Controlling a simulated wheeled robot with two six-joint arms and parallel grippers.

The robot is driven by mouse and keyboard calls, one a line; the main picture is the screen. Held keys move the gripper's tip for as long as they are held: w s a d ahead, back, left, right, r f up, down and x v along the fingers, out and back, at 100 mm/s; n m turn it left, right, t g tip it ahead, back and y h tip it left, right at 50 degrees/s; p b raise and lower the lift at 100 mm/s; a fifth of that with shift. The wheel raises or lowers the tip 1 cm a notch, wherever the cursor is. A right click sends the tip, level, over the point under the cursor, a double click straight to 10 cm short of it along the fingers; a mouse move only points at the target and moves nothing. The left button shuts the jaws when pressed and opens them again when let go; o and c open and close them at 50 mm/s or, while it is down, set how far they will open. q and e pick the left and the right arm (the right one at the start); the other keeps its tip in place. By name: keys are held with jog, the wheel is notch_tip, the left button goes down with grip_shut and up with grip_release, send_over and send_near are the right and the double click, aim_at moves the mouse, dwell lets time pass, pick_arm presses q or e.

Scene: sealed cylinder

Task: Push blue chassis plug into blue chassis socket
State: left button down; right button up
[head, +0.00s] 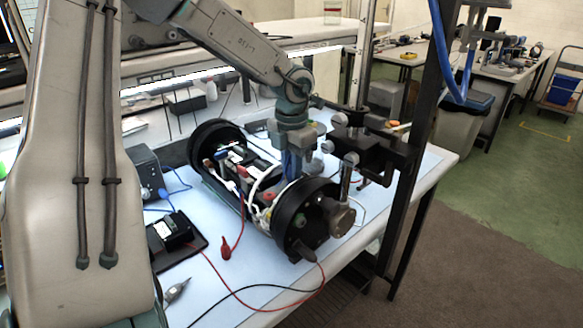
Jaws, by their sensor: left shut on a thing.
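The opened cylinder has a black ring end (207,137) at the left and a thick black end cap (289,214) at the right. Between them is an open chassis (240,170) with boards, wires and small coloured parts. My left gripper (295,168) comes down over the right part of the chassis, close behind the end cap. It is shut on a small blue piece, which looks like the blue chassis plug (290,163) and is mostly hidden by the fingers. I cannot make out the blue chassis socket. My right gripper is not in view.
A black clamp on a post (366,150) stands close to the right of my gripper.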

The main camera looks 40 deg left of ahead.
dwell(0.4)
pick_arm(q)
jog(key=shift+f, duration=0.1)
jog(key=c, duration=1.2)
grip_release()
